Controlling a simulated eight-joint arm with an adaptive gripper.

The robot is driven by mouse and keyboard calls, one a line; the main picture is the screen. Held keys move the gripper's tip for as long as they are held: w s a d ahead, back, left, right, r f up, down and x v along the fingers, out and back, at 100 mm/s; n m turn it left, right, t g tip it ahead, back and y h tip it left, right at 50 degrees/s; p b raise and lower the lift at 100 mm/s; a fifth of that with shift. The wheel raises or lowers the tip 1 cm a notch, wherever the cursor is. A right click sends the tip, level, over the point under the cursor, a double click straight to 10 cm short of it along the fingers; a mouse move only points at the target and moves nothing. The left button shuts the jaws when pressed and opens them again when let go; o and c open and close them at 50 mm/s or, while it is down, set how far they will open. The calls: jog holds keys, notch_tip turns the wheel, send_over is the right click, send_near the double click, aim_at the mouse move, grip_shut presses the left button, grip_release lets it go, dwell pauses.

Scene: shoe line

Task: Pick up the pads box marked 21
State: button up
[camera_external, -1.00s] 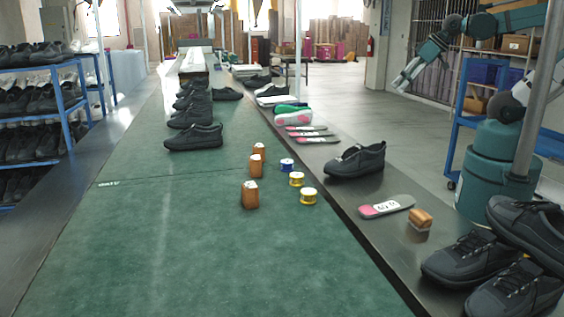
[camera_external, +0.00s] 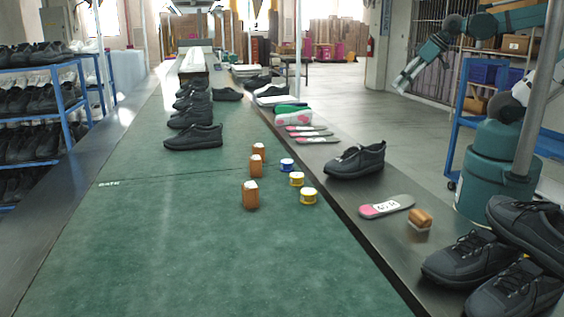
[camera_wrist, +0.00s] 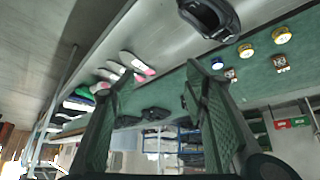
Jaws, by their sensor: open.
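My gripper (camera_external: 402,84) is high at the upper right, far from the boxes. In the wrist view my gripper (camera_wrist: 155,85) has its fingers spread with nothing between them.
Two yellow tins (camera_external: 308,196), (camera_external: 297,179) and a blue tin (camera_external: 287,165) stand close right of the boxes. Black shoes (camera_external: 193,137) line the belt's far part. A shoe (camera_external: 355,161), an insole (camera_external: 386,206) and a brown-and-grey block (camera_external: 419,220) lie on the dark side ledge.

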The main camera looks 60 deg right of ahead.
jog(key=shift+w, duration=0.15)
jog(key=w+a+r+m+g, duration=0.1)
jog(key=w+a+r, duration=0.1)
jog(key=w, duration=0.5)
jog(key=w+a+r+m, duration=0.1)
jog(key=w+a+r, duration=0.1)
jog(key=w, duration=0.6)
jog(key=m+g+h, duration=0.2)
jog(key=m, duration=0.2)
send_over(259, 146)
jog(key=s+d, duration=0.9)
jog(key=s, duration=0.1)
notch_tip(259, 146, down, 14)
jog(key=r, duration=0.1)
jog(key=w+a+f, duration=0.2)
jog(key=a+f, duration=0.1)
jog(key=f, duration=0.2)
jog(key=w+a+f+m, duration=0.1)
jog(key=w+a+f, duration=0.2)
jog(key=f, duration=0.2)
jog(key=w+a+f+m, duration=0.1)
jog(key=w+a+f, duration=0.2)
jog(key=a+f, duration=0.1)
jog(key=shift+w+a+f+g+h+b, duration=0.1)
jog(key=shift+f+g+h+b, duration=0.25)
jog(key=shift+f+g+h, duration=0.1)
jog(key=shift+w+a+f, duration=0.1)
jog(key=shift+a+f, duration=0.1)
jog(key=shift+f, duration=0.15)
jog(key=shift+x, duration=1.3)
